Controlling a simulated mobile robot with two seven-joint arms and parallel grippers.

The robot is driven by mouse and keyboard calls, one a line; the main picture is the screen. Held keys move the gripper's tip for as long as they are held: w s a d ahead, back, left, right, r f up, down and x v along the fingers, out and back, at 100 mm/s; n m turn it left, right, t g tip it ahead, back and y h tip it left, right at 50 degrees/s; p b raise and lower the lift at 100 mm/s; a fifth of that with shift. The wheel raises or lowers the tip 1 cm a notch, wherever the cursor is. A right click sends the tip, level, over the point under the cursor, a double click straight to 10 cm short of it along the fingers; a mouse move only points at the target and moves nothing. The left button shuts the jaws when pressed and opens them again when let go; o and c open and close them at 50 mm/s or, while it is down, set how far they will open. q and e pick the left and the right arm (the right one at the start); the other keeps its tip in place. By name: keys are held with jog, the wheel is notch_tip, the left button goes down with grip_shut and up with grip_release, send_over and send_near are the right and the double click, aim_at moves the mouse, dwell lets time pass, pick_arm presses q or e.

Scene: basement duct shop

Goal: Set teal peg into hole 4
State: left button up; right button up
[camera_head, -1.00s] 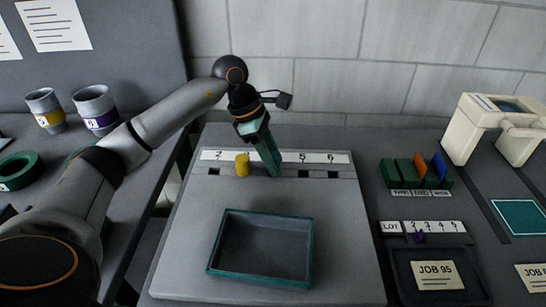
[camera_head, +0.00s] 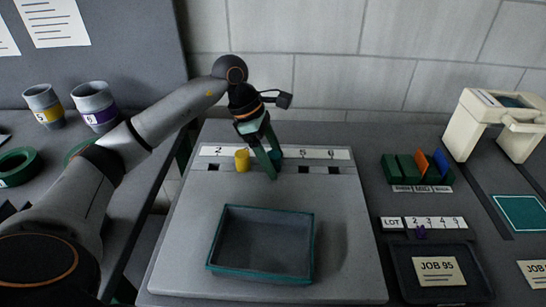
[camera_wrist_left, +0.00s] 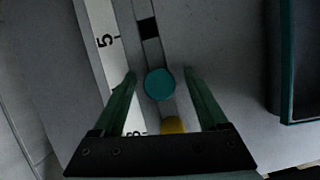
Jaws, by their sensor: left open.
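The teal peg (camera_head: 277,153) stands upright in the slotted row of the grey board (camera_head: 190,235), between the yellow peg (camera_head: 242,161) and the open hole by label 5. Its own label is hidden behind my gripper. In the left wrist view the round top of the teal peg (camera_wrist_left: 160,85) lies between the fingers, with a gap on each side. My left gripper (camera_head: 273,166) is open around the peg; its parted fingers also show in the wrist view (camera_wrist_left: 161,73). My right gripper is not in view.
A teal-rimmed tray (camera_head: 213,240) sits empty on the board in front of the row. To the right are a rack of coloured cards (camera_head: 418,168), a JOB 95 tray (camera_head: 400,275) and a cream machine (camera_head: 484,125). Cups (camera_head: 95,105) stand at the left.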

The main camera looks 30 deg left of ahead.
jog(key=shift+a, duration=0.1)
pick_arm(q)
jog(key=p+v, duration=0.1)
jog(key=v, duration=1.1)
jog(key=shift+a+r, duration=0.15)
jog(key=shift+r, duration=0.1)
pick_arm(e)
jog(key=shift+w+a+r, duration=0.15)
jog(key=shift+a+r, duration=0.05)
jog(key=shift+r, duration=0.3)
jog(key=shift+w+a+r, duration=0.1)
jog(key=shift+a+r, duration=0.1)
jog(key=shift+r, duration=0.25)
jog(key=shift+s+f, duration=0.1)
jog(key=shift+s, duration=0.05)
pick_arm(q)
jog(key=shift+s+f, duration=0.1)
jog(key=shift+s, duration=0.05)
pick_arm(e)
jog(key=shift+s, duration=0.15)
